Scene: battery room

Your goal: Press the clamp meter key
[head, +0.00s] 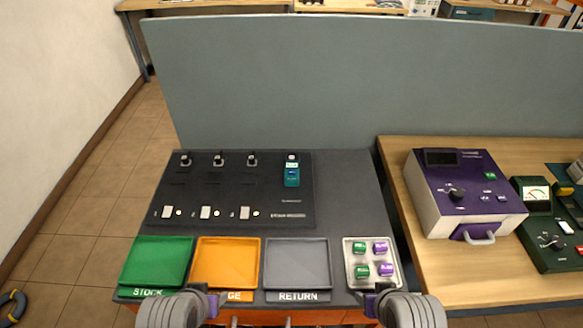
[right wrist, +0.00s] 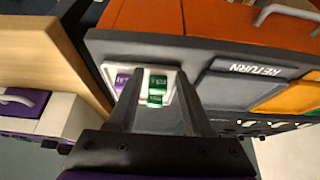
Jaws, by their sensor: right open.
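A small teal handheld device (head: 292,172) with a dark face, which looks like the clamp meter, stands at the right side of the black panel (head: 240,190). Its key is too small to make out. My left gripper (head: 213,303) is low in the head view, in front of the orange tray, well short of the device; its jaws do not show clearly. My right gripper (head: 369,301) is at the front edge near the white tray. In the right wrist view the right gripper (right wrist: 158,75) is open and empty, its fingers pointing toward the white tray.
Green (head: 157,262), orange (head: 226,262) and grey (head: 297,263) trays line the front. The white tray (head: 348,272) holds green and purple blocks. A purple-topped instrument (head: 425,187) and a green meter (head: 555,256) stand on the right bench. A grey partition (head: 350,80) rises behind.

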